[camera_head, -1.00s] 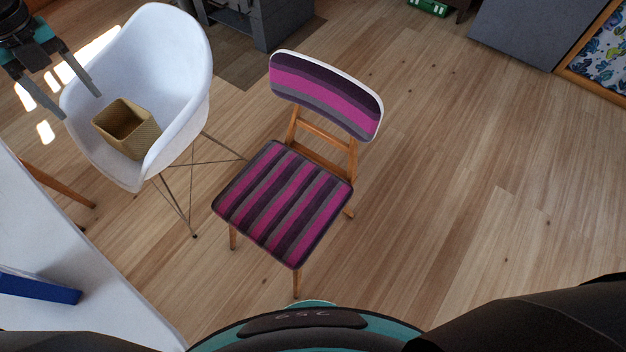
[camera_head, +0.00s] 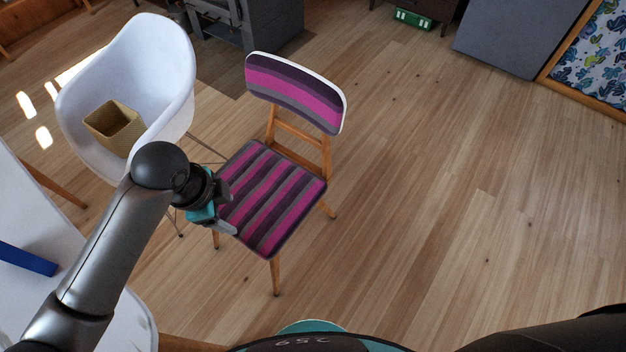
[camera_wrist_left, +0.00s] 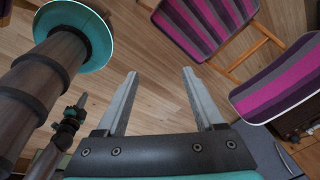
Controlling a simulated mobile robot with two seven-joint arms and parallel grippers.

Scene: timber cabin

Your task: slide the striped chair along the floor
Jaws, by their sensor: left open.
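The striped chair (camera_head: 270,195) stands upright on the floor, with a pink, purple and grey seat and backrest and wooden legs. My left gripper (camera_head: 226,207) is over the left edge of its seat in the head view and hides part of that edge. In the left wrist view the jaws (camera_wrist_left: 160,73) are open with only floor showing between them. The chair's seat (camera_wrist_left: 200,25) and backrest (camera_wrist_left: 282,80) lie beyond and to the right of the fingers there. I cannot tell whether a finger touches the seat.
A white shell chair (camera_head: 165,65) holding a woven basket (camera_head: 113,125) stands left of the striped chair. A white table (camera_head: 100,300) with a blue item (camera_head: 25,258) is at lower left. A dark stove (camera_head: 270,25) stands behind. Floor (camera_head: 420,200) to the right is clear.

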